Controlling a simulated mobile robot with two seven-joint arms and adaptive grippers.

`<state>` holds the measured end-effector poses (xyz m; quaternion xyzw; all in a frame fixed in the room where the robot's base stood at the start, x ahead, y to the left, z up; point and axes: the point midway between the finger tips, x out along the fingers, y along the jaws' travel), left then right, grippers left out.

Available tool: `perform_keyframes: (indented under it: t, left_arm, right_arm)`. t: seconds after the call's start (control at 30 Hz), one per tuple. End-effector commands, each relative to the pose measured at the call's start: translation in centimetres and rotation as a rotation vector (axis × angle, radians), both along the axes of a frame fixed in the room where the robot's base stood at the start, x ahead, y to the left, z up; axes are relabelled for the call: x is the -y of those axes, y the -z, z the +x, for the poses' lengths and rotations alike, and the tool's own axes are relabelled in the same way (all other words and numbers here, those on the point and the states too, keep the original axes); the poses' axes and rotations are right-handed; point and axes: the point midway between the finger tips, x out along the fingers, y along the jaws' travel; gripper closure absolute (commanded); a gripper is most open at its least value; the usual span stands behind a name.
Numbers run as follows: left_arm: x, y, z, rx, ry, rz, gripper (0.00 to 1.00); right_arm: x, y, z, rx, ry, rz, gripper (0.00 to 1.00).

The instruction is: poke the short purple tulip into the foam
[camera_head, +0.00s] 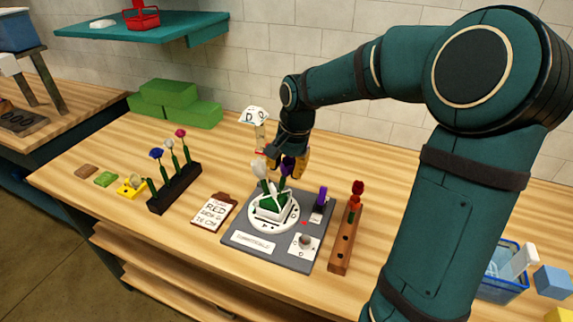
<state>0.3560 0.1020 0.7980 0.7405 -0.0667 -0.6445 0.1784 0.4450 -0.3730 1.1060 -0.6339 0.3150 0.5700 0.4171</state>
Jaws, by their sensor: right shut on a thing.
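My right gripper (294,160) is over the back of the grey board, shut on a purple tulip (287,167). The tulip's head is at the fingers and its green stem points down toward the green foam (269,204). I cannot tell whether the stem's end is in the foam or just above it. The foam sits in a white angular holder on a round white dial. A white tulip (258,168) stands in the foam, left of the purple one. Another purple flower (322,196) stands at the board's right side. My left gripper is not in view.
A dark rack (176,192) with several flowers stands left. A wooden rack (345,246) with a red flower stands right of the grey board (270,256). A note card (214,211) lies left of it. Green blocks (175,104) lie behind; a blue basket (503,280) is far right.

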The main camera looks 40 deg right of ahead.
Motion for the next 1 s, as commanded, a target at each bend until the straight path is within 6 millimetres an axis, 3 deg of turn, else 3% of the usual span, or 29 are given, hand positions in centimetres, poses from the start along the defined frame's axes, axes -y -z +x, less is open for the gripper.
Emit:
perform_keyframes:
  t: [1.0]
  left_arm:
    - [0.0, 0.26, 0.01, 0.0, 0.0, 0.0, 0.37]
  right_arm:
    - [-0.06, 0.65, 0.1, 0.0, 0.0, 0.0, 0.77]
